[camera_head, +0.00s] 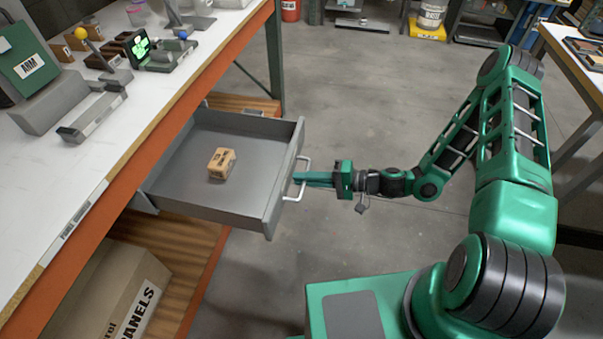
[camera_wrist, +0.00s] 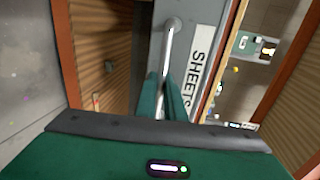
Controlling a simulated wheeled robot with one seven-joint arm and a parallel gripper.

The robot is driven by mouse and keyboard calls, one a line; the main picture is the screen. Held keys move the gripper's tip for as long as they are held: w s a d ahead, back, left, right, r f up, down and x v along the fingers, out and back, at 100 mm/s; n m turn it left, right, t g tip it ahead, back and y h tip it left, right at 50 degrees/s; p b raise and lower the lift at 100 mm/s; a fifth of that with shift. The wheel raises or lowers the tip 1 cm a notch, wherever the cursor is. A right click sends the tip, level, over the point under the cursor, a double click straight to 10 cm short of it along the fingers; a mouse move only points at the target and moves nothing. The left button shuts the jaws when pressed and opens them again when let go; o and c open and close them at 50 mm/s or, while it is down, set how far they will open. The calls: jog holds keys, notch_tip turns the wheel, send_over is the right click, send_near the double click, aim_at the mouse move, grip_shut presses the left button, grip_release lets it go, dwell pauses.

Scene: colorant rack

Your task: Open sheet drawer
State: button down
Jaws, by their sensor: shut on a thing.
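The grey sheet drawer (camera_head: 190,191) is pulled well out from under the white workbench at the left in the head view. A small tan box (camera_head: 222,163) lies inside it. The light metal bar handle (camera_head: 300,180) is on the drawer's front, facing right. My green gripper (camera_head: 302,179) is shut on the handle. In the wrist view the handle (camera_wrist: 170,48) runs down between the gripper fingers (camera_wrist: 165,98), next to a white label reading "SHEETS" (camera_wrist: 200,72). The lower part of the handle is hidden by the fingers.
The workbench top (camera_head: 130,115), with tools and small parts, lies above the drawer's left end. A cardboard box (camera_head: 105,290) sits on the wooden shelf below. Open concrete floor (camera_head: 340,100) lies right of the drawer. Another table (camera_head: 575,65) stands at the far right.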

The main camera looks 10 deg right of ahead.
jog(key=shift+w+d, duration=0.35)
jog(key=c, duration=1.8)
grip_release()
jog(key=shift+c, duration=0.2)
jog(key=shift+s+a, duration=0.1)
jog(key=shift+s, duration=0.15)
jog(key=v, duration=1)
jog(key=shift+d, duration=0.35)
jog(key=shift+s, duration=0.1)
